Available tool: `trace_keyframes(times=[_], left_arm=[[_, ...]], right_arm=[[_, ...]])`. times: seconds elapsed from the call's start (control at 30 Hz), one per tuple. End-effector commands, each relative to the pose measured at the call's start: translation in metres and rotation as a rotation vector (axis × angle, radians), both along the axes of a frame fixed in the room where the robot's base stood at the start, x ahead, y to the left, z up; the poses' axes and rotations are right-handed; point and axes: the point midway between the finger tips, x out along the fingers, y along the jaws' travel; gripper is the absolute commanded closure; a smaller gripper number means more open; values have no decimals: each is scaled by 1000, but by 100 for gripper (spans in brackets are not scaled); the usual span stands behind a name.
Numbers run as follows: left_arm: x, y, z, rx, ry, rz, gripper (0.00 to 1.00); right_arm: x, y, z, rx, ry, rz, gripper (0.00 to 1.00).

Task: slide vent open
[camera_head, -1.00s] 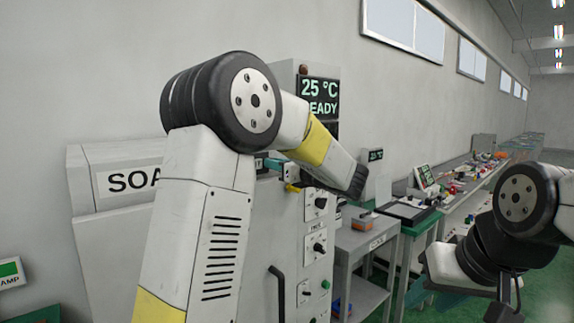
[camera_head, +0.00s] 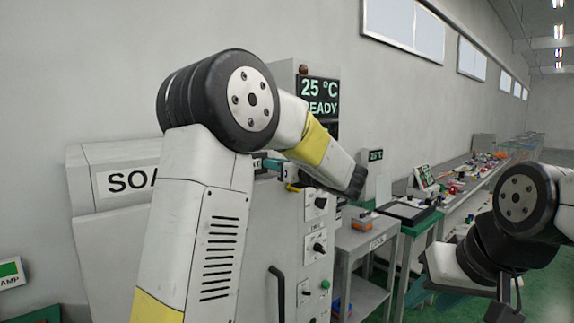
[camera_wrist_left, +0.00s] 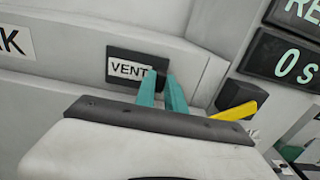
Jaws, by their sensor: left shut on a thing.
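The vent (camera_wrist_left: 122,68) is a dark plate with a white "VENT" label on the machine's upper face in the left wrist view. A small dark slide knob (camera_wrist_left: 160,76) is at the right end of the label, between my left fingertips. My left gripper (camera_wrist_left: 163,84) has teal fingers shut on this knob, which they partly hide. In the head view my left gripper (camera_head: 270,164) is at the machine's upper front, with my forearm hiding most of the vent.
A yellow lever (camera_wrist_left: 236,110) on a dark block sits right of my left fingers. A display (camera_head: 319,97) reads "25 °C READY". Knobs (camera_head: 318,247) and a dark handle (camera_head: 277,293) are on the machine front. A grey cart (camera_head: 362,246) stands to the right.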

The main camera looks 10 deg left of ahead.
Motion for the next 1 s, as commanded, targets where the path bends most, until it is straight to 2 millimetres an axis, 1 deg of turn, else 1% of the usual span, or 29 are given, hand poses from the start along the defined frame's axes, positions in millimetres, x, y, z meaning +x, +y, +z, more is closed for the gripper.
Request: trace_keyframes(times=[0.2,0.3,0.4,0.5,0.77,0.8,0.87,0.9,1.0], left_arm=[[-40,31,1,1,1,2,100],[-57,44,1,-1,1,2,100],[-67,52,0,-1,-1,1,100],[-71,55,0,0,0,0,100],[-72,56,0,1,1,5,100],[-72,57,-1,0,1,6,80],[-72,57,-1,0,1,6,68],[-72,56,0,0,1,5,64],[-72,56,0,0,1,4,64]], right_arm=[[0,0,0,0,0,0,62],[0,0,0,0,0,0,62],[0,0,0,0,0,0,62],[0,0,0,0,0,0,62],[0,0,0,0,0,0,62],[0,0,0,0,0,0,62],[0,0,0,0,0,0,62],[0,0,0,0,0,0,62],[0,0,0,0,0,0,62]])
